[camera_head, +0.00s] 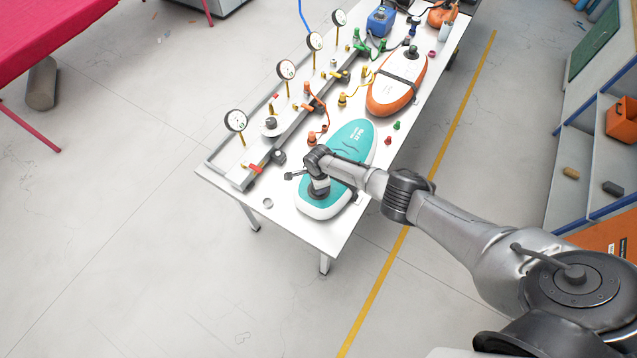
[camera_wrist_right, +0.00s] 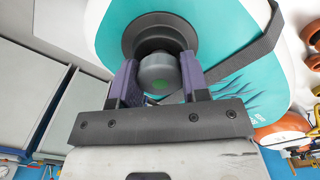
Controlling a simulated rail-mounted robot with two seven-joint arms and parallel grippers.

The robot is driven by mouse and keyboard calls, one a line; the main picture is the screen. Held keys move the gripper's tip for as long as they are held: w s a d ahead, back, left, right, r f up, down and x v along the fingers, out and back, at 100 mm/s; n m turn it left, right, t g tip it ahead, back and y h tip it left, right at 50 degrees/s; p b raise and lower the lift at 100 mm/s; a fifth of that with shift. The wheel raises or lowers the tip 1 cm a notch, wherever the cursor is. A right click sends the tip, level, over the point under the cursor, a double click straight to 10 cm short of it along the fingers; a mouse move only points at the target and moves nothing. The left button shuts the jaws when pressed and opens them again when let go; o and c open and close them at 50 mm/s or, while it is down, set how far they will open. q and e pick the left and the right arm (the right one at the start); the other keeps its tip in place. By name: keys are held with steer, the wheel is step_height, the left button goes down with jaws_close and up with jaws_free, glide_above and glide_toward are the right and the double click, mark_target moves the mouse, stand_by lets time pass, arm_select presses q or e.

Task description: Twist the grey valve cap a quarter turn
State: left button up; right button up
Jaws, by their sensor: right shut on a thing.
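The grey valve cap (camera_wrist_right: 158,73) sits in the dark round valve seat of the teal and white inflatable board, with a small green dot on its face. My right gripper (camera_wrist_right: 158,80) has its two purple-grey fingers on either side of the cap and is shut on it. In the head view the teal board (camera_head: 350,140) lies at the near end of the white table, and my right gripper (camera_head: 318,186) is over its near end. There the wrist hides the cap. My left gripper is not in view.
An orange board (camera_head: 388,98) lies farther along the white table (camera_head: 226,182). A manifold bar with several gauges (camera_head: 236,121), fittings and hoses runs along the table's left side. A shelf (camera_head: 590,150) stands at right. A dark strap (camera_wrist_right: 245,55) crosses the teal board.

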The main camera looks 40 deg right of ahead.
steer(key=o, duration=1)
steer(key=shift+c, duration=0.2)
steer(key=shift+r, duration=0.1)
steer(key=shift+r, duration=0.25)
step_height(320, 180, up, 6)
steer(key=shift+f+p, duration=0.25)
steer(key=shift+p, duration=1)
step_height(320, 180, up, 8)
steer(key=shift+f, duration=0.2)
